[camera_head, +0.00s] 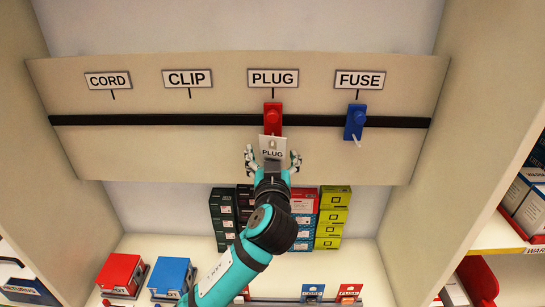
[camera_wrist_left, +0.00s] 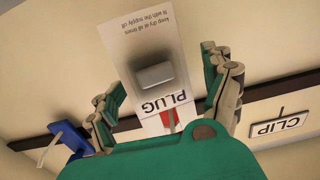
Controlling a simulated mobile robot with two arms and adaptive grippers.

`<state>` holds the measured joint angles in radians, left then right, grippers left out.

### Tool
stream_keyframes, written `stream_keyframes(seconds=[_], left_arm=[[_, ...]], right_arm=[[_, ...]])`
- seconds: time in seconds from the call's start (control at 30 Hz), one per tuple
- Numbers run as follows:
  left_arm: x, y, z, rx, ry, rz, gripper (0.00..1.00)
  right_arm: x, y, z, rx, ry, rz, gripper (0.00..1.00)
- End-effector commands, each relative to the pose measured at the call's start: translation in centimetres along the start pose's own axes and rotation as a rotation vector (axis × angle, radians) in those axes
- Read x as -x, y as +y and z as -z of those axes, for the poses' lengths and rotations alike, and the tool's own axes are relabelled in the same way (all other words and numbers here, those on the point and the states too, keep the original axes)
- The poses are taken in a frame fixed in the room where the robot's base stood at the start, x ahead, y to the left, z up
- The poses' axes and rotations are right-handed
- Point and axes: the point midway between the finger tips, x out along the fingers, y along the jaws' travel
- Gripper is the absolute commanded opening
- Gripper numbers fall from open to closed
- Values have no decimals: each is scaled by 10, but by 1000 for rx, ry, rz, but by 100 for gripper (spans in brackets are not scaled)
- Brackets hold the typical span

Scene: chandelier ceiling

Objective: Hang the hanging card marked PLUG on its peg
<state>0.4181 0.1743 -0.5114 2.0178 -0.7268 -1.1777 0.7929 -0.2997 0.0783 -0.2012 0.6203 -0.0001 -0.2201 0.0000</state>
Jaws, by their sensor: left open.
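The white hanging card marked PLUG (camera_head: 272,147) is upright in front of the board, just below and overlapping the red peg holder (camera_head: 273,116) under the PLUG label (camera_head: 273,78). My left gripper (camera_head: 272,158) is open, with its fingers apart on both sides of the card. In the left wrist view the card (camera_wrist_left: 135,42) shows between the open fingers (camera_wrist_left: 160,80), with a grey plug shape on it. A bit of red (camera_wrist_left: 170,118) shows beyond it. Whether the card bears on the peg is hidden. My right gripper is not in view.
The board (camera_head: 140,150) carries a black rail and labels CORD, CLIP and FUSE. A blue peg holder (camera_head: 354,122) sits under FUSE. Stacked boxes (camera_head: 333,215) stand below, with red (camera_head: 121,272) and blue (camera_head: 172,275) boxes at left. The board's left part is free.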

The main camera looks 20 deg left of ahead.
Motion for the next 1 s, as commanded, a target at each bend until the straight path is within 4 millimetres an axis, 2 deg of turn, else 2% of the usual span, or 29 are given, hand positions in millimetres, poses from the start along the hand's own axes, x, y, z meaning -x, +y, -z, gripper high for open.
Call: stream_keyframes(seconds=[0.13,0.27,0.5,0.7,0.83,1.0], left_arm=[[3,0,0,0,-1,-1,83],[18,1,-1,0,-2,-2,83],[70,1,-1,3,-4,-4,83],[104,0,-1,2,-3,-2,83],[116,0,0,1,-1,-1,83],[120,-2,-5,-5,-16,1,83]], right_arm=[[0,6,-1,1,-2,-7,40],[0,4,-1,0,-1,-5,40],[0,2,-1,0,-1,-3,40],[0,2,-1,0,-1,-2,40],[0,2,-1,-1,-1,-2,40],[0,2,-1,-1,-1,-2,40]])
